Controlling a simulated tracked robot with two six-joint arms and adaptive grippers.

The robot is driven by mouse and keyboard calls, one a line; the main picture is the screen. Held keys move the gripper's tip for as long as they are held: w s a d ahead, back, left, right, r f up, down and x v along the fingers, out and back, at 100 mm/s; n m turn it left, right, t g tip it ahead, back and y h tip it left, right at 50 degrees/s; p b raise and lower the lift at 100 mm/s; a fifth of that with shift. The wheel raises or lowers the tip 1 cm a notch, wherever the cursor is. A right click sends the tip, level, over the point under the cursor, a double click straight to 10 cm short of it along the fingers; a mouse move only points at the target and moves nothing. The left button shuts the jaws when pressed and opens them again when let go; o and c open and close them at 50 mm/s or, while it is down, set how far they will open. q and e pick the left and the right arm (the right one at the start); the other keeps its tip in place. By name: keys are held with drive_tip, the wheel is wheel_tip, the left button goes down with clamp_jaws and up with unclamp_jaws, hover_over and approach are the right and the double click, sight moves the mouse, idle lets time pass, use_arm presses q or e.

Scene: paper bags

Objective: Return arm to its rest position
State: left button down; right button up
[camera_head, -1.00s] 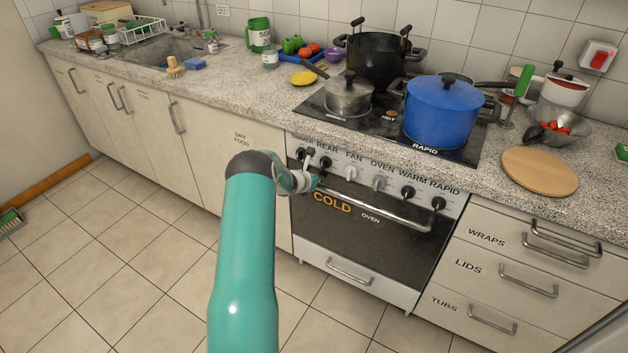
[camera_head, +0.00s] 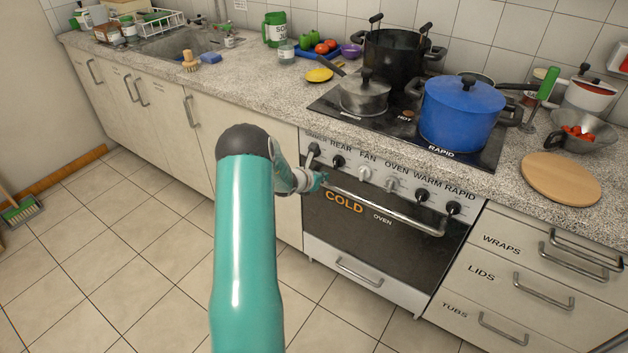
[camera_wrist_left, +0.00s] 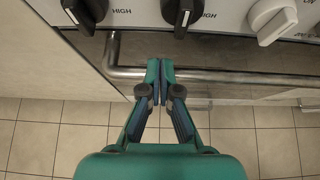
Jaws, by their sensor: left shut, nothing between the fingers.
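My left arm (camera_head: 247,250) reaches forward in the head view. My left gripper (camera_head: 320,180) is near the upper left of the oven front, below the control knobs. In the left wrist view my left gripper (camera_wrist_left: 160,66) has its fingertips together and nothing between them. The fingertips appear close to the oven handle (camera_wrist_left: 230,77), below the dark knobs (camera_wrist_left: 182,12); I cannot tell whether they touch it. My right gripper is not in view.
The oven (camera_head: 375,236) is labelled COLD. A blue pot (camera_head: 460,115), a grey pan (camera_head: 364,98) and a black pot (camera_head: 390,60) stand on the stove. A round board (camera_head: 560,180) lies on the right counter.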

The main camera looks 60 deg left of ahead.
use_arm(q)
drive_tip(key=f+v, duration=0.1)
drive_tip(key=v, duration=0.4)
drive_tip(key=m+t+h+p, duration=0.1)
drive_tip(key=m+h+p, duration=0.1)
drive_tip(key=m+h, duration=0.25)
hover_over(388, 212)
drive_tip(key=s+d, duration=0.3)
drive_tip(key=f, duration=0.2)
drive_tip(key=d+f+m+g+h, duration=0.35)
drive_tip(key=d+m+h, duration=0.25)
drive_tip(key=d, duration=1.3)
drive_tip(key=s+d+f+m+g, duration=0.3)
drive_tip(key=s+d+m, duration=0.7)
drive_tip(key=m, duration=0.5)
drive_tip(key=s+d+f+m+g+p, duration=0.1)
drive_tip(key=s+d+f+m+g, duration=0.2)
drive_tip(key=s+d+m, duration=0.6)
drive_tip(key=s+f+m, duration=0.1)
drive_tip(key=s+m, duration=0.1)
drive_tip(key=m, duration=0.4)
drive_tip(key=shift+d+f+p, duration=0.2)
drive_tip(key=shift+d+p, duration=0.1)
drive_tip(key=shift+d, duration=0.1)
